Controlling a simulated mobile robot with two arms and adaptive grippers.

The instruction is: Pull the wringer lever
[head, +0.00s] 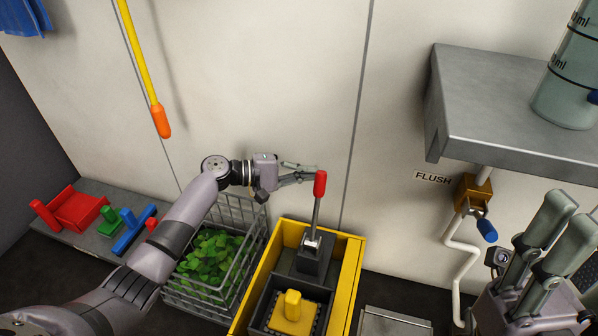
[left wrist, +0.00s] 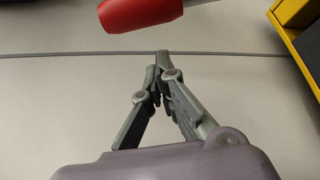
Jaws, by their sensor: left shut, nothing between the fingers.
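The wringer lever is a grey metal rod with a red grip (head: 320,184), standing upright from a dark block on the yellow mop bucket (head: 352,285). My left gripper (head: 316,174) is shut and empty, its fingertips right beside the grip's left side in the head view. In the left wrist view the red grip (left wrist: 140,14) lies beyond the shut fingertips (left wrist: 161,54), with a gap showing between them in the picture. Whether they touch cannot be told from the head view. My right gripper (head: 566,208) is at the lower right, fingers apart and empty, far from the lever.
A wire basket of green leaves (head: 212,257) stands left of the bucket, under my left arm. Red, green and blue brushes and a dustpan (head: 78,208) lie on a low shelf at left. A grey wall shelf (head: 500,100) and a flush valve (head: 474,194) are at right.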

